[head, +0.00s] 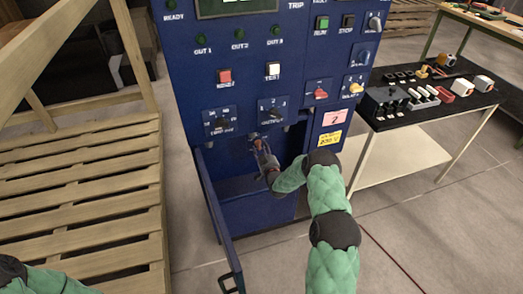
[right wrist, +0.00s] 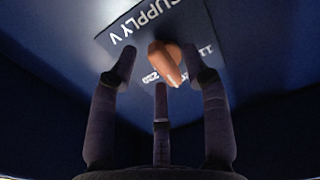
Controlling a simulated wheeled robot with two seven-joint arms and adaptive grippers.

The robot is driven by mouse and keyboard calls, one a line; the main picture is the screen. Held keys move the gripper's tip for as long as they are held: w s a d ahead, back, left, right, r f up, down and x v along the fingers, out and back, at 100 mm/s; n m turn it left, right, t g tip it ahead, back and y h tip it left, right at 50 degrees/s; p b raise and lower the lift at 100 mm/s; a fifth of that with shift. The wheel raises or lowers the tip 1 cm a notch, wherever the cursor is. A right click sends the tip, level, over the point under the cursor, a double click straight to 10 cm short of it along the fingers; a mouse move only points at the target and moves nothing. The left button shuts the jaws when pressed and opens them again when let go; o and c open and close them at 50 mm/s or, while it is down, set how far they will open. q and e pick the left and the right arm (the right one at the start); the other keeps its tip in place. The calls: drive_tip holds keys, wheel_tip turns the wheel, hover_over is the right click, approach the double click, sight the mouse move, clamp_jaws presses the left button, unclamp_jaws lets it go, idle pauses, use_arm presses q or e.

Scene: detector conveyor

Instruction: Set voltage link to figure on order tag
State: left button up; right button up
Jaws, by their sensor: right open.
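The voltage link is an orange-brown piece (right wrist: 165,62) on a dark plate marked "SUPPLY V" (right wrist: 150,35) in the right wrist view. Figures beside it are partly covered and hard to read. My right gripper (right wrist: 160,78) is open, its three dark fingers spread around and below the link; I cannot tell whether any touches it. In the head view the right gripper (head: 263,153) is inside the cabinet's open lower bay, and the link is not clear there. A yellow tag (head: 330,140) with small writing hangs under a pink one (head: 338,121). My left gripper is out of view.
The blue cabinet (head: 290,55) has knobs and buttons above the bay. Its lower door (head: 212,205) hangs open at the left. A cart (head: 430,118) with several parts stands at the right, and a wooden pallet structure (head: 85,190) stands at the left.

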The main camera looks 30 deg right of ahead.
clamp_jaws()
drive_tip(key=shift+m, duration=0.3)
drive_tip(key=m, duration=0.5)
drive_tip(key=shift+a+f, duration=0.1)
drive_tip(key=m, duration=0.6)
drive_tip(key=shift+a, duration=0.1)
drive_tip(key=shift+m, duration=0.3)
unclamp_jaws()
